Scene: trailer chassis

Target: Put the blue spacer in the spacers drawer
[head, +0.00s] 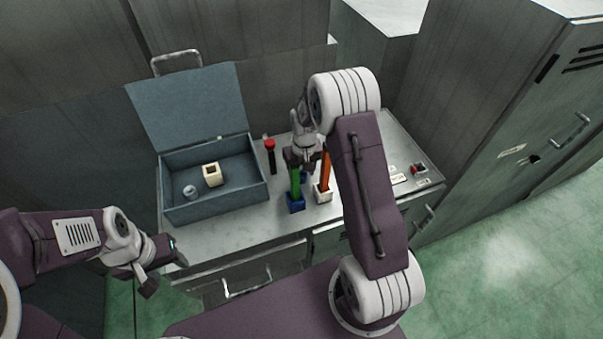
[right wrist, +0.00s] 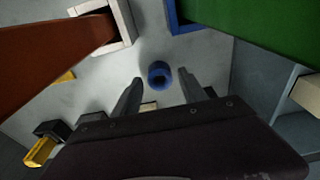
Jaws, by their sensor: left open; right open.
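The blue spacer (right wrist: 159,74) is a short round piece with a hole, on the grey worktop (right wrist: 205,58). In the right wrist view it lies just beyond and between the fingertips of my right gripper (right wrist: 160,88), which is open and empty. In the head view my right gripper (head: 303,160) points down over the worktop, behind the green and orange posts, and largely hides the spacer. My left gripper (head: 163,272) is open and empty, off the front left of the cabinet. Drawer fronts with handles (head: 247,281) show below the worktop; I cannot read which is for spacers.
A green post (head: 295,182) in a blue base and an orange post (head: 325,172) in a white base stand close by the right gripper. An open blue-grey box (head: 213,206) holds a cream block (head: 212,174) and a small grey ring (head: 190,191). A red-topped piece (head: 270,154) stands behind.

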